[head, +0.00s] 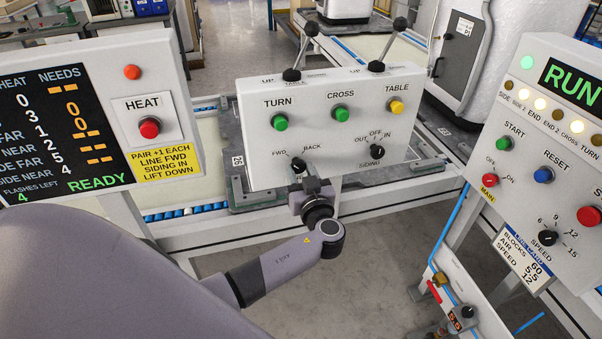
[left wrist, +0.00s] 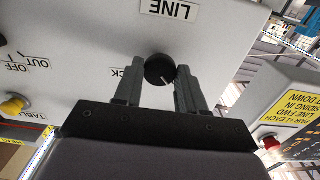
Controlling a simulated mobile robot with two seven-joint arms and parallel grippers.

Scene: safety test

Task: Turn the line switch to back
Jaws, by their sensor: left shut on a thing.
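The line switch is a round black knob (head: 298,165) low on the front of a white control box (head: 330,105), between the FWD label (head: 279,153) and the BACK label (head: 312,147). My left gripper (head: 306,181) comes up from below at the knob. In the left wrist view, where the lettering is upside down, the knob (left wrist: 159,69) sits between the two fingers (left wrist: 156,82), shut on it. Its white mark points down and right there, away from the partly hidden BACK label (left wrist: 118,72) and towards the FWD side. My right gripper is out of view.
The siding switch (head: 376,151) is to the right on the same box, below several coloured buttons. Two levers (head: 306,45) stand on top. A display panel with a red HEAT button (head: 149,128) is at left, a RUN panel (head: 555,150) at right.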

